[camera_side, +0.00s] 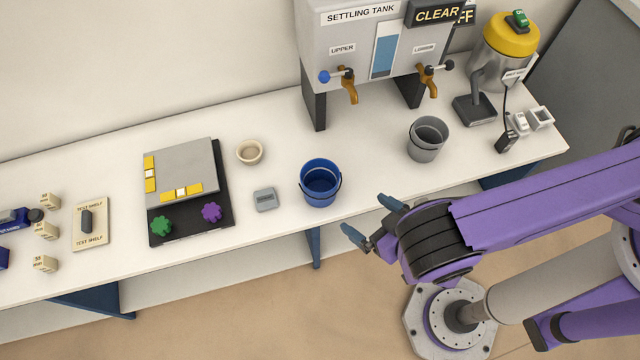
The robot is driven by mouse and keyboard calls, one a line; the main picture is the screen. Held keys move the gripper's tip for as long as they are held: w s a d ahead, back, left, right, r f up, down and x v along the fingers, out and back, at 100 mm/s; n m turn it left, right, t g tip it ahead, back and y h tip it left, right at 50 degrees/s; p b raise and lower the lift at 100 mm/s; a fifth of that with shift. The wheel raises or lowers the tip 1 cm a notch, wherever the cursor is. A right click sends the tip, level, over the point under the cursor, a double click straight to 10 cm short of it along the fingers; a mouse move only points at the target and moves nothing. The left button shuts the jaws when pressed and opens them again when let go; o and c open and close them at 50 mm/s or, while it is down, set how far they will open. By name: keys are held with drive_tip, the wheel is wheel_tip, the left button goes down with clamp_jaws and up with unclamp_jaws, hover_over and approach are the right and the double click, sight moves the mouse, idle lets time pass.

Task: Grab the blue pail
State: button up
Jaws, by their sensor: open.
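The blue pail (320,184) stands upright on the white bench near its front edge, in the middle of the side view. It has a thin handle and its open top faces up; the inside looks blue and dark. My gripper (368,219) is to the right of the pail and nearer the front, apart from it. Its two blue-grey fingers are spread, with nothing between them.
A grey pail (426,140) stands to the right on the bench (285,122). The settling tank (345,60) with two taps is behind. A small grey box (265,199), a beige bowl (249,152) and a grey plate device (182,170) stand left.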

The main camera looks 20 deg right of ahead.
approach(311, 176)
drive_tip(key=x, duration=0.4)
drive_tip(key=shift+w+f, duration=0.15)
drive_tip(key=shift+f, duration=0.1)
idle(0.5)
drive_tip(key=shift+c, duration=0.3)
drive_tip(key=c, duration=0.6)
drive_tip(key=shift+c, duration=0.2)
drive_tip(key=shift+r, duration=0.15)
